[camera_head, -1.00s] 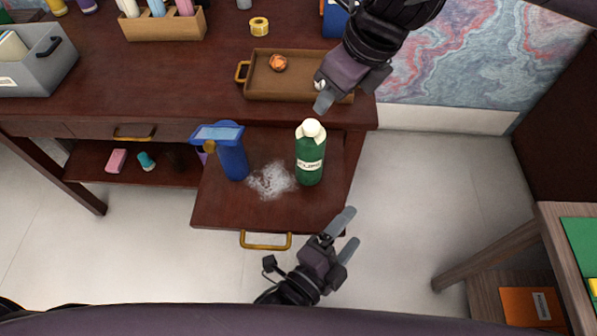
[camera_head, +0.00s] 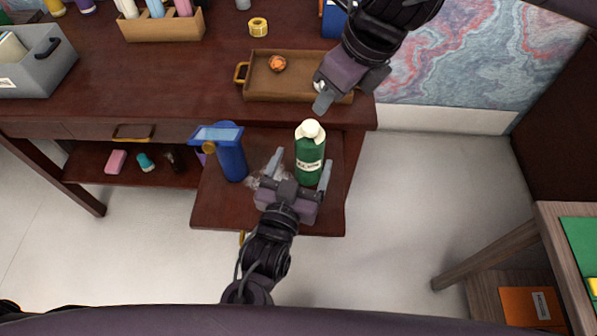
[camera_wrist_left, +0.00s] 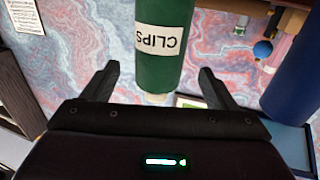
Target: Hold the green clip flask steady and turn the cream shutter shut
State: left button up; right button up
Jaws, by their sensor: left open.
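The green clip flask (camera_head: 309,170) stands upright on the pulled-out dark wooden drawer, with its cream shutter (camera_head: 311,131) on top. In the left wrist view the flask (camera_wrist_left: 160,55) shows upside down with its "CLIPS" label, between the two finger lines. My left gripper (camera_head: 302,166) is open, one finger on each side of the flask's lower body; I cannot tell whether they touch it. My right gripper (camera_head: 322,98) hangs above the drawer's back edge by the tray, apart from the shutter. Its jaw opening cannot be made out.
A blue container (camera_head: 231,160) stands just left of my left gripper. A white spilled patch (camera_head: 254,182) lies partly hidden by my gripper. A brown tray (camera_head: 262,89) with an orange object (camera_head: 277,64) is behind. The drawer's right strip is bare.

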aim_at(310, 145)
pick_arm(q)
jog(key=x, duration=0.5)
jog(key=shift+w+d, duration=0.1)
jog(key=shift+w, duration=0.25)
jog(key=shift+c, duration=0.3)
